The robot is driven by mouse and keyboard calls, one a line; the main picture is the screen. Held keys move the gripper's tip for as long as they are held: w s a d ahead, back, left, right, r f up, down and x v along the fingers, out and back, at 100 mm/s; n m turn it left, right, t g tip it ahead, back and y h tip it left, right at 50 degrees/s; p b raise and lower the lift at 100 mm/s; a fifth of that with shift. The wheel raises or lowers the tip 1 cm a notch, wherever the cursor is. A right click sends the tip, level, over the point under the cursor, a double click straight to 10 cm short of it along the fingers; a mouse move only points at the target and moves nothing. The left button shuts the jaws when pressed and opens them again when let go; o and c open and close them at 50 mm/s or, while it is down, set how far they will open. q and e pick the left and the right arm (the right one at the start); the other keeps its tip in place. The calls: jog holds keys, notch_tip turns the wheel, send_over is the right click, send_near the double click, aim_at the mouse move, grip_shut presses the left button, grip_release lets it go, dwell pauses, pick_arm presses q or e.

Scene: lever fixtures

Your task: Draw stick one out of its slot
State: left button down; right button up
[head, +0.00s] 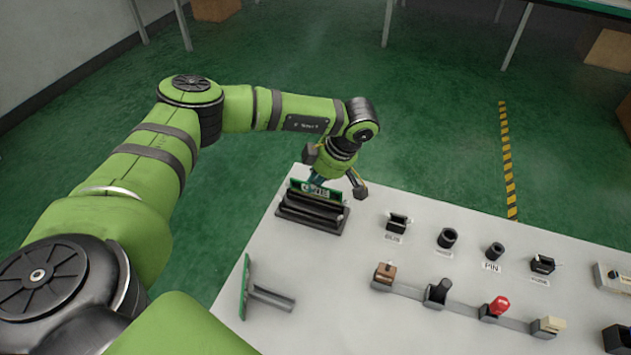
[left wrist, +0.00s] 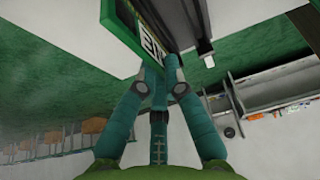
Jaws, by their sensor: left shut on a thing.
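Stick one, a green board with a pale printed label (head: 317,190), stands lengthwise at the far side of the black slotted block (head: 312,213) on the table's far left corner. My left gripper (head: 318,178) comes down on it from above and is shut on its upper edge. In the left wrist view the fingertips (left wrist: 158,78) meet at the green board (left wrist: 118,35) and its white label. The dark slotted block (left wrist: 185,25) runs alongside it. The board's lower edge is hidden, so I cannot tell how deep it sits. My right gripper is not in view.
Another green panel (head: 246,287) with a grey rod (head: 272,298) is at the table's left edge. Small black fixtures (head: 447,238) and a row of levers (head: 437,292) stand to the right. The light table top (head: 345,270) is clear between them.

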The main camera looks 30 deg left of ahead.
pick_arm(q)
jog(key=shift+r+p, duration=0.85)
jog(key=shift+r, duration=0.55)
